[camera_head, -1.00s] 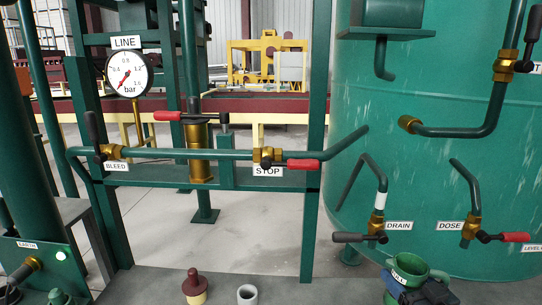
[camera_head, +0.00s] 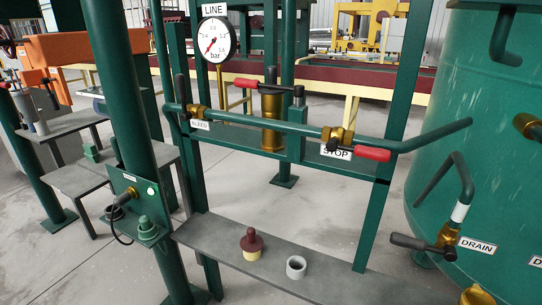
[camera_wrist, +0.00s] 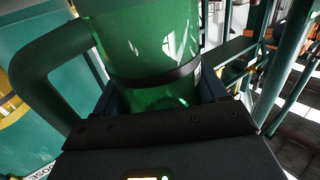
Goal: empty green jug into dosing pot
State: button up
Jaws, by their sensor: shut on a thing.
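The green jug (camera_wrist: 140,40) fills the upper middle of the wrist view, with its thick handle (camera_wrist: 42,75) to the left and a dark band around its body. My gripper (camera_wrist: 155,98) is shut on the jug, with dark fingers on both sides of it. The jug's rim and its contents are out of the picture. In the head view neither the jug nor my gripper shows. I cannot pick out the dosing pot for sure. A yellow piece (camera_head: 477,295) is cut off at the lower edge of the head view.
A grey bench (camera_head: 330,285) bears a maroon-topped plug (camera_head: 252,243) and a grey ring (camera_head: 296,267). Above runs a green pipe (camera_head: 260,124) with BLEED and STOP valves and a LINE gauge (camera_head: 214,39). The green tank (camera_head: 480,110) with its DRAIN valve (camera_head: 440,242) stands right.

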jog(key=shift+r, duration=0.15)
notch_tip(320, 180, up, 6)
jog(key=p, duration=0.6)
jog(key=a, duration=0.7)
jog(key=shift+f, duration=0.25)
jog(key=shift+r, duration=0.1)
jog(key=shift+r+p, duration=0.6)
jog(key=shift+r, duration=2.3)
notch_tip(320, 180, down, 6)
jog(key=shift+b, duration=0.75)
